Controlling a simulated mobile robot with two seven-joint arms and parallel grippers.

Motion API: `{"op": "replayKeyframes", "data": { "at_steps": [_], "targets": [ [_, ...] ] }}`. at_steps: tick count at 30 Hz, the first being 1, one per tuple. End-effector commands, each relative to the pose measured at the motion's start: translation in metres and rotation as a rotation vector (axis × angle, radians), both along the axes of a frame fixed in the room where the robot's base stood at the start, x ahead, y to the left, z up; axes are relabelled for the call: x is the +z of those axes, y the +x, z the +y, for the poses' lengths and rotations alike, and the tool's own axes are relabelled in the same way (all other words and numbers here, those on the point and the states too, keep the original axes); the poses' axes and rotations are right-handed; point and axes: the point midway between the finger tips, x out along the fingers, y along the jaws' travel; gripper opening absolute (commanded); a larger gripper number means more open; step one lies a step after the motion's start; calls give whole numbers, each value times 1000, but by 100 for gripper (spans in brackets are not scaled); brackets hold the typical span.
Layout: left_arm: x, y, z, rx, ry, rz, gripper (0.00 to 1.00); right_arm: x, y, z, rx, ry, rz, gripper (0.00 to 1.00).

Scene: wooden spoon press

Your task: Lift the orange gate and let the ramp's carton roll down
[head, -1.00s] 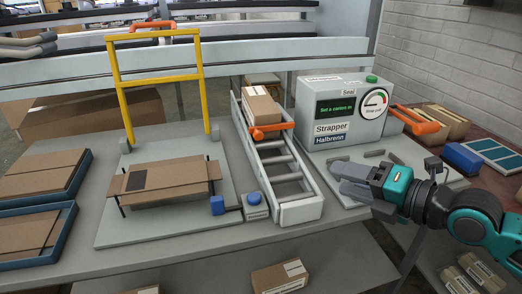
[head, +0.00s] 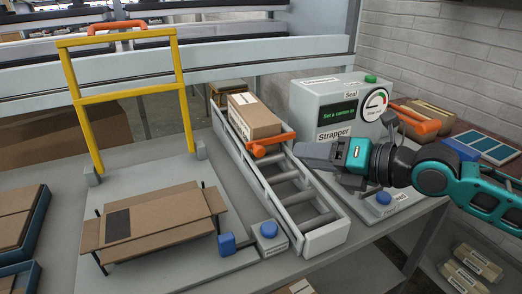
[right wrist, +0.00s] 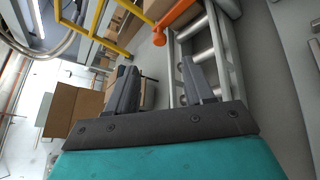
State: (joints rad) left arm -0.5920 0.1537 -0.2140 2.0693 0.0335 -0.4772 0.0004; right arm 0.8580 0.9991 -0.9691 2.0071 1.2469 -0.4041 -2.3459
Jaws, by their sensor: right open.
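The orange gate (head: 270,143) lies across the roller ramp (head: 262,183), with its knob at the left end. A closed carton (head: 254,115) rests on the upper ramp directly behind the gate. My right gripper (head: 305,154) is to the right of the gate, close to the ramp's right rail, and holds nothing. In the right wrist view its two fingers (right wrist: 160,88) are apart, with the orange gate (right wrist: 176,20) beyond them near the top and the ramp's rollers (right wrist: 200,45) beyond the right finger. My left gripper does not show.
The strapper machine (head: 335,105) stands right of the ramp, behind my right gripper. A blue button box (head: 269,238) is beside the ramp's lower end. The lower rollers are clear.

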Motion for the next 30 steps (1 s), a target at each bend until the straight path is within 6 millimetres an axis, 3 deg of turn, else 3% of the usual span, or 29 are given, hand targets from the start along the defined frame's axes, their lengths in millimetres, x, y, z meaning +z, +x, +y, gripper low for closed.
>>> {"op": "replayKeyframes", "data": {
  "at_steps": [18, 30],
  "targets": [
    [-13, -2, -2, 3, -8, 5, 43, -28, 61, 75, 0, 1, 0, 52],
    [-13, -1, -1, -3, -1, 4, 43, -32, 72, 88, 0, 0, 0, 52]
  ]
}}
